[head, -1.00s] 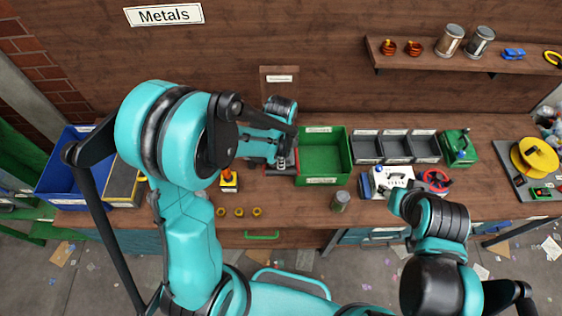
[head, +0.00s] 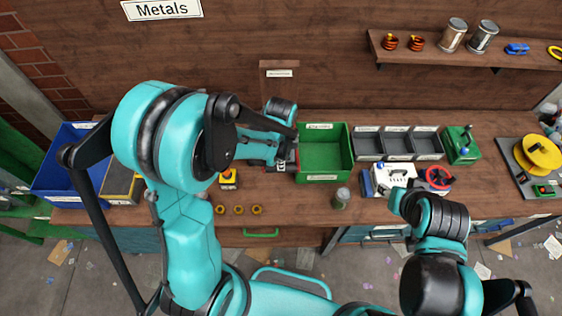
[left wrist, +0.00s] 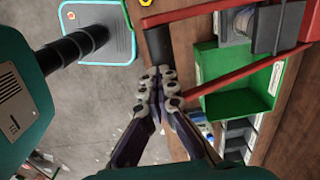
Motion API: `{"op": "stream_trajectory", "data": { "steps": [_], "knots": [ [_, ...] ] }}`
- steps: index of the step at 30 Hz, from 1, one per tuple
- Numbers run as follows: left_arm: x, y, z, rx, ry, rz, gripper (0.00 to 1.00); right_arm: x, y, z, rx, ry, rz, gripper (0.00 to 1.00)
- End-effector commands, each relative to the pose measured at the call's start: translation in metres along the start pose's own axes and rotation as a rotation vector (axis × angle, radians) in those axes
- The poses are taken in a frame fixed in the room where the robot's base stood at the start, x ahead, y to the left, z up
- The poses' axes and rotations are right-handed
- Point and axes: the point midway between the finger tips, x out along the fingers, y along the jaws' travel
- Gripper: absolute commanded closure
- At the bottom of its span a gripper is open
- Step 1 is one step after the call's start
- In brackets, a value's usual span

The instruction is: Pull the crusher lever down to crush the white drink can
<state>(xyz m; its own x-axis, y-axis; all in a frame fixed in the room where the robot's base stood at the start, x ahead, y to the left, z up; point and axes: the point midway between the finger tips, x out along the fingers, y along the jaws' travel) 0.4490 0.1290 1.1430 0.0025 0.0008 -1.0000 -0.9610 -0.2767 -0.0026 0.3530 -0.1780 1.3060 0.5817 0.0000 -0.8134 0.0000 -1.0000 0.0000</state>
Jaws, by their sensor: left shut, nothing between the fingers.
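The crusher lever shows in the left wrist view as two red arms (left wrist: 250,70) joined by a black grip (left wrist: 158,45). My left gripper (left wrist: 159,74) is shut and empty, its fingertips close to the lower end of the grip; I cannot tell whether they touch. In the head view the crusher (head: 284,168) is mostly hidden behind my left arm, just left of the green bin. I cannot make out the white can; the crusher's inside is hidden. My right arm is at the lower right of the head view, and its gripper is not visible.
The green bin (head: 350,157) stands right beside the crusher. Grey trays (head: 397,157) are farther right. A small can (head: 341,197) stands near the bench's front edge. A yellow-and-black button box (head: 228,181) and several brass rings (head: 239,210) lie to the left.

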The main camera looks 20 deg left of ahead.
Motion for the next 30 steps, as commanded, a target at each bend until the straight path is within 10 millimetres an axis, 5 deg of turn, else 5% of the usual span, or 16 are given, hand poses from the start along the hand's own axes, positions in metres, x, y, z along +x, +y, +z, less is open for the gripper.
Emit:
{"op": "stream_trajectory", "data": {
  "steps": [19,30],
  "knots": [
    [0.046,0.017,0.000,0.001,0.000,0.002,1.00,0.036,0.000,0.026,0.000,0.000,0.000,0.60],
    [0.048,0.018,0.000,0.000,0.000,0.002,1.00,0.038,0.000,0.027,0.000,0.000,0.000,0.60]
  ]
}}
